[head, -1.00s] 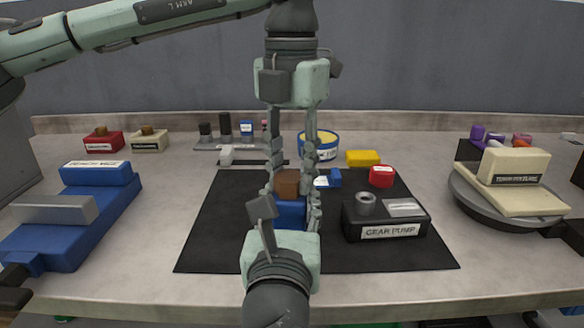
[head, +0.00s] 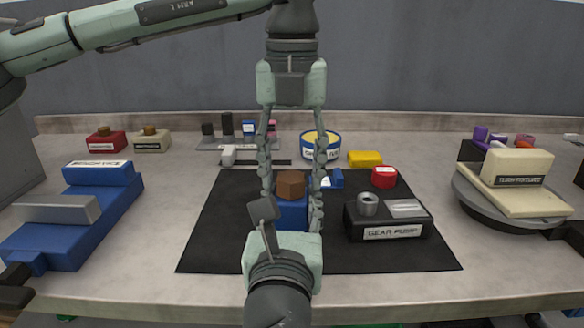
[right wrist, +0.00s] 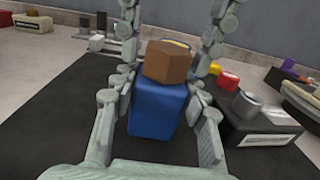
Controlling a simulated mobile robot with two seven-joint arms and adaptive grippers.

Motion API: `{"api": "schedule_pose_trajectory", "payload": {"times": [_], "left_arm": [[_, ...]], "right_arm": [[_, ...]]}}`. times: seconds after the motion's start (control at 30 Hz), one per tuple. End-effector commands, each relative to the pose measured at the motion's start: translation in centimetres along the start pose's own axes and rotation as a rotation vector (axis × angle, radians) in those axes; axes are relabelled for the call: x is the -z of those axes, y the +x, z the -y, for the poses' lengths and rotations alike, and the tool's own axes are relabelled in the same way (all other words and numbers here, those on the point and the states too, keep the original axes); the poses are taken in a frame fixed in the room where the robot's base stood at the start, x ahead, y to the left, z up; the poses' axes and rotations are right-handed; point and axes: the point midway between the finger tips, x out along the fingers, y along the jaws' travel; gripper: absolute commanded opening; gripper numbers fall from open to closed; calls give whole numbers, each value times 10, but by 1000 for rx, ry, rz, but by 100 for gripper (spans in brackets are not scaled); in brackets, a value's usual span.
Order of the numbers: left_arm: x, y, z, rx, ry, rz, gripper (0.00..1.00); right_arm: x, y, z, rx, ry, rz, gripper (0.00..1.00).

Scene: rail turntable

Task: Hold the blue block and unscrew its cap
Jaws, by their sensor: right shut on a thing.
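The blue block (head: 292,214) stands upright on the black mat (head: 225,225), with a brown faceted cap (head: 291,184) on its top. In the right wrist view the blue block (right wrist: 158,108) and the brown cap (right wrist: 170,63) are close up. My right gripper (right wrist: 160,100) is shut on the blue block, a finger on each side. My left gripper (head: 292,188) hangs straight down from above and is open. Its fingers stand on either side of the cap, with gaps between them and it. My right wrist hides the block's lower front.
A gear pump (head: 388,219) sits right of the block. A small blue part (head: 331,180), a red block (head: 383,177) and a yellow-blue tin (head: 320,147) are behind. A blue vise (head: 75,220) stands left, a turntable (head: 480,203) right. The mat's left part is clear.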

Motion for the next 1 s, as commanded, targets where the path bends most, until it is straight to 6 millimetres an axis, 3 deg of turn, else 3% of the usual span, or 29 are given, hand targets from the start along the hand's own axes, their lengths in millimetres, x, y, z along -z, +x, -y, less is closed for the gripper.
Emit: {"api": "schedule_pose_trajectory", "payload": {"times": [0.63,1.0], "left_arm": [[0,-3,0,1,3,0,62],[0,-35,0,0,3,2,62]], "right_arm": [[0,1,1,3,0,0,0],[0,1,1,3,-1,0,0]]}}
